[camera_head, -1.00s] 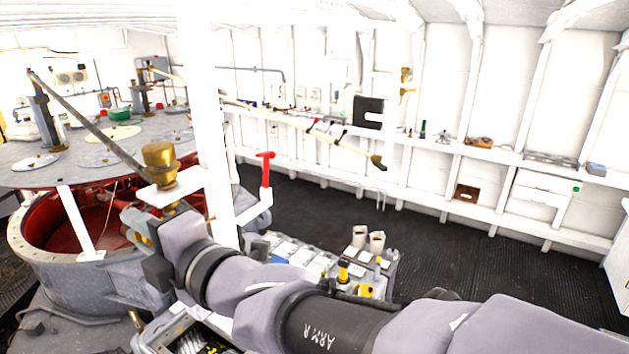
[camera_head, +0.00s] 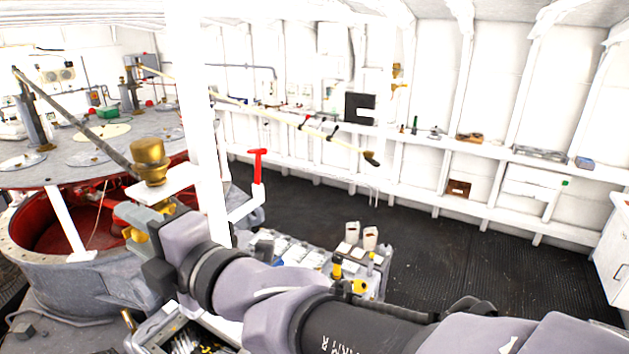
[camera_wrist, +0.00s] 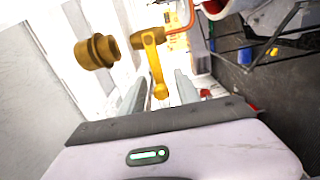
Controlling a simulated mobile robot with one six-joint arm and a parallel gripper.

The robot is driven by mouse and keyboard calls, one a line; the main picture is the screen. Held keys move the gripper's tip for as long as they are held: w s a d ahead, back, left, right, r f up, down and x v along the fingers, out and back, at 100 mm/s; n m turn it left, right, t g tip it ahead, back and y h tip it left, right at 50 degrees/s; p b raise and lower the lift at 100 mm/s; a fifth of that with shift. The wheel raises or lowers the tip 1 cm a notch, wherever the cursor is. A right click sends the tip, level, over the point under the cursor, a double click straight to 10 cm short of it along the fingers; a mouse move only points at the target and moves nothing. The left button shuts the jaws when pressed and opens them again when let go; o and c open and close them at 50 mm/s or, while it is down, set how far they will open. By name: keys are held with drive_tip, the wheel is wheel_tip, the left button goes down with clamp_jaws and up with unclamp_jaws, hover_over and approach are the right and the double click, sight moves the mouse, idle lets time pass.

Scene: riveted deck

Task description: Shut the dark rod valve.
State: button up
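A long dark rod (camera_head: 75,115) slopes down from a post at the left to the brass fitting (camera_head: 150,160) beside the white column. I cannot tell whether rod and fitting are joined. My gripper (camera_head: 137,238) is just below this fitting, with a bit of brass showing at its fingers. In the wrist view my gripper (camera_wrist: 160,92) has its two grey fingers apart. A brass lever (camera_wrist: 153,62) with a round end reaches down between them; contact is unclear. A round brass piece (camera_wrist: 97,52) is left of the lever. The rod is not clearly identifiable there.
A red T-handle (camera_head: 257,165) on a white pipe stands right of the column (camera_head: 205,130). A round grey tank (camera_head: 60,275) with a red inside is at the left. A bench with two cups (camera_head: 352,233) lies beyond my arm. Dark floor (camera_head: 430,250) is open at the right.

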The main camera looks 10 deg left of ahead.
drive_tip(key=v, duration=1.5)
drive_tip(key=shift+d+b, duration=0.25)
drive_tip(key=shift+b, duration=0.15)
drive_tip(key=shift+s, duration=0.1)
drive_tip(key=s+d+f+n+g+h+b, duration=0.1)
drive_tip(key=d+f+n+h+b, duration=0.15)
drive_tip(key=f+n+b, duration=0.7)
drive_tip(key=s+d+f+n+h+b, duration=0.1)
drive_tip(key=d+f+n+h+b, duration=0.3)
drive_tip(key=f+b, duration=1)
drive_tip(key=s+d+f+n+g+h+b, duration=0.15)
drive_tip(key=f+n+b, duration=0.5)
drive_tip(key=f, duration=1.15)
drive_tip(key=d+f+n+h+b, duration=0.3)
drive_tip(key=d+f+n+b, duration=0.5)
drive_tip(key=f, duration=0.3)
drive_tip(key=d+f+n+t+h+b, duration=0.1)
drive_tip(key=d+f+n+h+b, duration=0.2)
drive_tip(key=d+f+n+b, duration=0.5)
wheel_tip(320, 180, down, 3)
drive_tip(key=shift+w+d+f+h, duration=0.2)
drive_tip(key=shift+w+d+h, duration=0.1)
drive_tip(key=shift+w, duration=0.15)
